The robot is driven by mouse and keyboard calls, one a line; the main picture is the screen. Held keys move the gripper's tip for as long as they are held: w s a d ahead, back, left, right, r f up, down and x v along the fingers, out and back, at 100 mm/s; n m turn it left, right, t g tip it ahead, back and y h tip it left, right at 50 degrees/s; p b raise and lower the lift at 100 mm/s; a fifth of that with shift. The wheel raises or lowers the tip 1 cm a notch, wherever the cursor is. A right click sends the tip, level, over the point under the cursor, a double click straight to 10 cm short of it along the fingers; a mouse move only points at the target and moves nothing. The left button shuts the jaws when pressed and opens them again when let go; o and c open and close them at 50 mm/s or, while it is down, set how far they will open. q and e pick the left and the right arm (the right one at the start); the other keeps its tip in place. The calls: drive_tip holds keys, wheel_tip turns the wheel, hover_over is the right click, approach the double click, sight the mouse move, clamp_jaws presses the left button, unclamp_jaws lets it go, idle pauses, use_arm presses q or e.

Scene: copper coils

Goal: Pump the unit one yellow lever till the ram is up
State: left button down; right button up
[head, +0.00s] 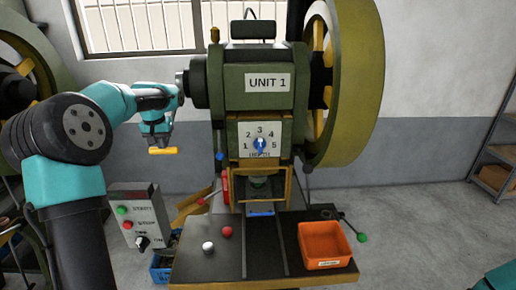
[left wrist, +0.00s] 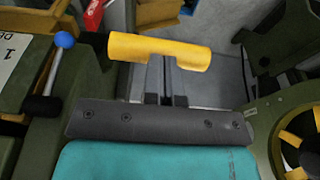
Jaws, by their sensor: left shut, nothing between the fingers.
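The green press marked UNIT 1 (head: 267,82) stands at the centre of the head view. A yellow bar (head: 163,151) lies crosswise at the tips of my left gripper (head: 160,141), left of the press. In the left wrist view the yellow bar (left wrist: 158,51) covers the ends of the two shut fingers (left wrist: 166,85). Nothing is between the fingers. I cannot tell whether the bar is joined to the press. The ram (head: 259,183) shows partly inside the yellow frame, above a blue piece (head: 261,212). Its exact height is unclear. My right gripper is not in view.
A blue-knobbed lever (left wrist: 60,65) is left of my fingers in the wrist view. A control box (head: 135,210) stands below my left arm. The press table holds an orange tray (head: 325,244), a red ball (head: 227,232) and a white ball (head: 208,247). A large flywheel (head: 352,85) is at right.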

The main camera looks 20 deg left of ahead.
use_arm(q)
drive_tip(key=shift+f, duration=0.1)
drive_tip(key=shift+w+a+x, duration=0.1)
drive_tip(key=shift+w+x, duration=0.15)
drive_tip(key=shift+x, duration=1.15)
drive_tip(key=shift+w+a+x, duration=0.1)
drive_tip(key=shift+w+x, duration=0.1)
drive_tip(key=shift+x, duration=1.25)
drive_tip(key=w+f, duration=0.1)
drive_tip(key=w+a+f, duration=0.1)
drive_tip(key=f, duration=0.2)
drive_tip(key=shift+w+a+f, duration=0.2)
drive_tip(key=shift+w+f, duration=0.05)
drive_tip(key=shift+w, duration=0.15)
drive_tip(key=shift+f, duration=0.1)
